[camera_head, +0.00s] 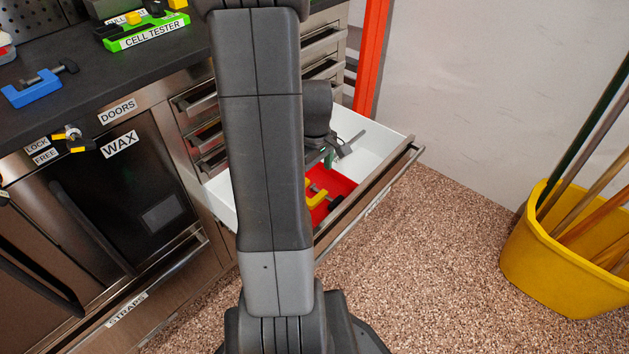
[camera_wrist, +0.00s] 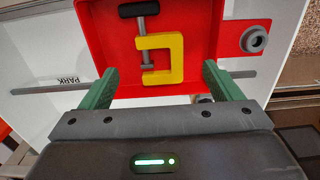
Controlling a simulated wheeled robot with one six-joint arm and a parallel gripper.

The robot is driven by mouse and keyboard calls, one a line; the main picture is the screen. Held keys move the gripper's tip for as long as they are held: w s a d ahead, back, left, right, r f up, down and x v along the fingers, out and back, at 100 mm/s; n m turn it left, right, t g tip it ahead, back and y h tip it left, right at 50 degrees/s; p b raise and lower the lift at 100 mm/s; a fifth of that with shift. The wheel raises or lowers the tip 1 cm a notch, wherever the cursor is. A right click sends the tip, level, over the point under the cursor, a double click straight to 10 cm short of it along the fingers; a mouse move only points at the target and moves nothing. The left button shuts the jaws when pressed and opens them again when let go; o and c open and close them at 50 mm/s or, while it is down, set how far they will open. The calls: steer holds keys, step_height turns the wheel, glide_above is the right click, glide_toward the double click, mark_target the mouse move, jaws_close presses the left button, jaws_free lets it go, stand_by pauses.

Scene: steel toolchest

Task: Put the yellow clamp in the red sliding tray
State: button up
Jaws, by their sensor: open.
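The yellow clamp (camera_wrist: 176,60), with a grey screw and black handle, lies on the floor of the red sliding tray (camera_wrist: 98,46) in the wrist view. Its yellow frame also shows in the head view (camera_head: 315,195), over the red tray (camera_head: 335,184). My gripper (camera_wrist: 157,77) is open, its green fingers apart on either side of the clamp's near end. The clamp is not held. In the head view my arm hides most of the gripper and part of the tray.
The tray sits within an open white drawer (camera_head: 376,131) marked PARK in the wrist view. A blue clamp (camera_head: 32,88) and a green cell tester holder (camera_head: 146,34) are on the dark worktop. A yellow bucket (camera_head: 548,250) of poles stands right. Speckled floor between is clear.

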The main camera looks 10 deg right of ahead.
step_height(320, 180, up, 5)
steer(key=shift+f+p, duration=0.15)
steer(key=shift+p, duration=0.35)
